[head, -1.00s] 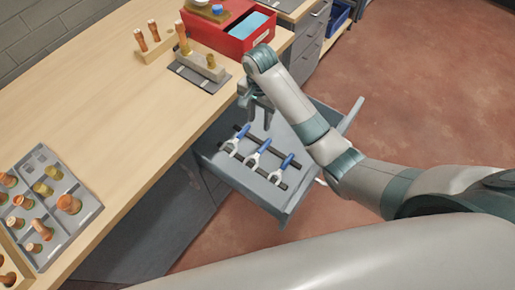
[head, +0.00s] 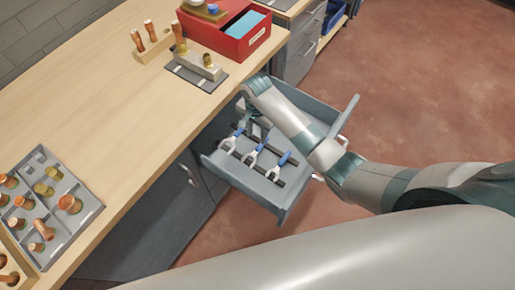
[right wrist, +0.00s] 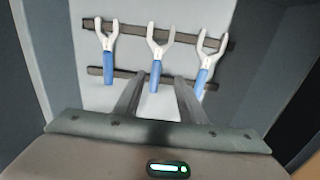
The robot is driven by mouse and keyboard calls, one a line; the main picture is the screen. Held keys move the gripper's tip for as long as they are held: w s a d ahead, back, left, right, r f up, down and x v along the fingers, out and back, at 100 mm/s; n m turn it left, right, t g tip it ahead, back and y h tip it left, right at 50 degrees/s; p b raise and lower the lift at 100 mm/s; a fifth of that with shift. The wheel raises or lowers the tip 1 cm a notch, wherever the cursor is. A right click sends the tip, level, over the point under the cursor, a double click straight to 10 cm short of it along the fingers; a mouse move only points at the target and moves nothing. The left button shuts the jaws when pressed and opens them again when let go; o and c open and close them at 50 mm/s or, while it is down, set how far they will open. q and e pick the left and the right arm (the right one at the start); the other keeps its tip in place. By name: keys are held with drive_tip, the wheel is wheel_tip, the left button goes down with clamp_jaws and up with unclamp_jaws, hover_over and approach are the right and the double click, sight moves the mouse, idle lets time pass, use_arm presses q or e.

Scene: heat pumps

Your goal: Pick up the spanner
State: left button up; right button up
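Three spanners with blue handles and pale open jaws lie in a row in the open drawer: a left one (head: 231,140), a middle one (head: 254,156) and a right one (head: 278,167). They rest across two dark strips, also seen in the right wrist view, where the middle spanner (right wrist: 157,55) lies ahead of and between my fingers. My right gripper (right wrist: 158,90) is open and empty, with its fingers apart on either side of the middle handle's line. In the head view my right gripper (head: 254,132) is partly hidden by its own arm. My left gripper is not in view.
The grey drawer (head: 240,185) stands out from the wooden workbench (head: 110,110), its walls around the spanners. A red box (head: 228,38), a block with copper fittings (head: 200,66) and a grey tray of fittings (head: 75,225) stand on the bench. The floor to the right is clear.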

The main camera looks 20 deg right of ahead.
sight(258, 148)
drive_tip(key=shift+f, duration=1.2)
drive_tip(key=shift+s+f, duration=0.1)
drive_tip(key=f, duration=0.2)
drive_tip(key=s+f+p, duration=0.1)
drive_tip(key=shift+f, duration=0.35)
drive_tip(key=shift+w+f, duration=0.1)
drive_tip(key=shift+f, duration=0.55)
clamp_jaws()
